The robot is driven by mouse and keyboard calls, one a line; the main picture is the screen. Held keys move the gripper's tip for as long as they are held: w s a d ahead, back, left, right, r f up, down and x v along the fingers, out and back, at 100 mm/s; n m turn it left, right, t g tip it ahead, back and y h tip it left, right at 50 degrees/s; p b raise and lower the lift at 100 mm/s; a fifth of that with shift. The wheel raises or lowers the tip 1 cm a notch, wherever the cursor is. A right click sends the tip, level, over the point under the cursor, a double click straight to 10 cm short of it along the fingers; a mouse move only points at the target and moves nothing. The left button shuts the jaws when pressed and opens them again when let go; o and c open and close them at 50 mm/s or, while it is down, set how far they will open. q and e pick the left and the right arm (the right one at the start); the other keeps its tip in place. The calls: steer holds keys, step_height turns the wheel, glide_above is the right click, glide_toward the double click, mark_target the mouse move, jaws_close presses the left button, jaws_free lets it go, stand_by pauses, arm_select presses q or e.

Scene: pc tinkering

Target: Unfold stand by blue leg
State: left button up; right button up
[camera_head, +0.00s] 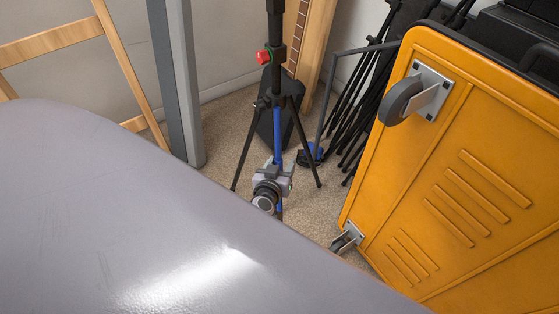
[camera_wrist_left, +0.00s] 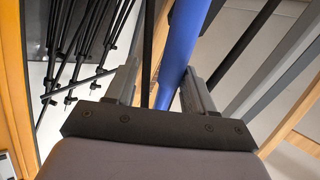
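The black stand (camera_head: 275,88) stands upright on the carpet, with a red knob (camera_head: 263,57) on its pole. Its thin black legs spread to the left and right. Its blue leg (camera_head: 278,132) points toward me and also shows in the left wrist view (camera_wrist_left: 183,45). My left gripper (camera_head: 279,170) is at the lower part of the blue leg. In the left wrist view, its two fingers (camera_wrist_left: 163,78) are apart and the blue leg passes between them. I cannot tell whether either finger touches it. My right gripper is in neither view.
An orange wheeled panel (camera_head: 470,185) leans at the right. A black box-like object (camera_head: 275,118) is behind the stand, with several folded black stands (camera_head: 362,110) to its right. A grey post (camera_head: 180,80) and wooden frame (camera_head: 55,40) are at left. Some carpet (camera_head: 225,125) around the legs is clear.

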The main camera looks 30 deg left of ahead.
arm_select(q)
steer(key=shift+a, duration=0.15)
steer(key=shift+s, duration=0.2)
steer(key=p+v, duration=0.3)
steer(key=v, duration=0.3)
steer(key=shift+s+d+r, duration=0.15)
steer(key=shift+s+d, duration=0.05)
steer(key=shift+s, duration=0.1)
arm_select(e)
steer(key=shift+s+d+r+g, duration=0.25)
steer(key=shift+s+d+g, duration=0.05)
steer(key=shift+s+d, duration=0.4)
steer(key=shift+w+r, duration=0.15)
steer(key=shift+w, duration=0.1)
